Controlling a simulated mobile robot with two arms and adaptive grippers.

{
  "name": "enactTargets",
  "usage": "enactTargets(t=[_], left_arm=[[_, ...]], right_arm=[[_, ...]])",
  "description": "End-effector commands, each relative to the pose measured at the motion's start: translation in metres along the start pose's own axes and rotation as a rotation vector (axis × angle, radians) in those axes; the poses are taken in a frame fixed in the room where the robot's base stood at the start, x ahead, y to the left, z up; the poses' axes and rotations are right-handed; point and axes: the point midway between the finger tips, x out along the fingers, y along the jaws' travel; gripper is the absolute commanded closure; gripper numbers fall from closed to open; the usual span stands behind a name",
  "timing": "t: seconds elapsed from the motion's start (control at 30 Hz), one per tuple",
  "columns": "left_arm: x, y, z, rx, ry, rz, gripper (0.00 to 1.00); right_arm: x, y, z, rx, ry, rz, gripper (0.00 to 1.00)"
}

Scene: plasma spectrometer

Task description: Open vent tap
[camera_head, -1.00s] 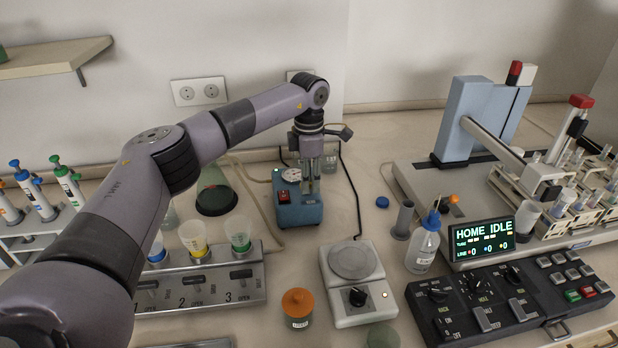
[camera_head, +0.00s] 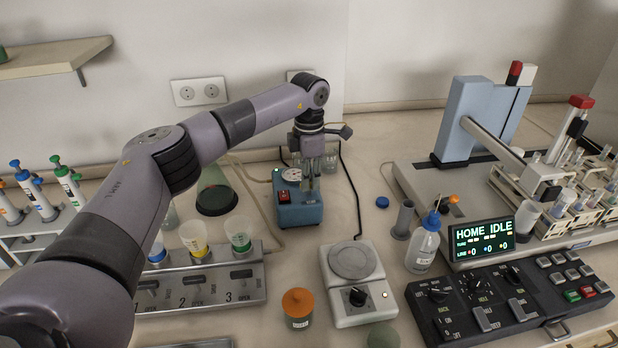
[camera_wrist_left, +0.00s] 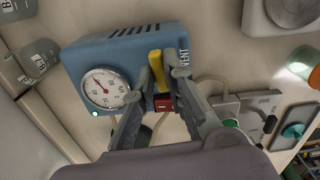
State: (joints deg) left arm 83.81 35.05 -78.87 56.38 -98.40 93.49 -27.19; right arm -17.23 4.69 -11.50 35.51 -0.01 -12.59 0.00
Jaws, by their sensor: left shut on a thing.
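The blue vacuum pump box (camera_head: 300,214) stands at the back of the bench, with a round dial gauge, a red switch and a green light. In the left wrist view the box (camera_wrist_left: 120,52) shows close up, with the word VENT beside a yellow tap lever (camera_wrist_left: 156,66). My left gripper (camera_head: 312,184) is over the box. In the wrist view its fingers (camera_wrist_left: 168,72) are on both sides of the yellow lever and shut on it. The fingers hide the lower part of the lever. In the head view the lever is hidden by the gripper. My right gripper is not in view.

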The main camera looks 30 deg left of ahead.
Motion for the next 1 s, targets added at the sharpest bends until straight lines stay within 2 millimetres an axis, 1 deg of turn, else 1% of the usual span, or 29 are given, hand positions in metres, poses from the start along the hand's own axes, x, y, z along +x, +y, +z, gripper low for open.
enactTargets(t=[0.27, 1.0], left_arm=[[-0.002, 0.001, 0.0, -0.218, -0.001, 0.002, 1.0], [-0.003, 0.001, 0.0, -0.922, -0.003, 0.002, 1.0]], right_arm=[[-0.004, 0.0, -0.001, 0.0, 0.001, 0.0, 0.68], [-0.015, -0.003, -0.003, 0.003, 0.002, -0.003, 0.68]])
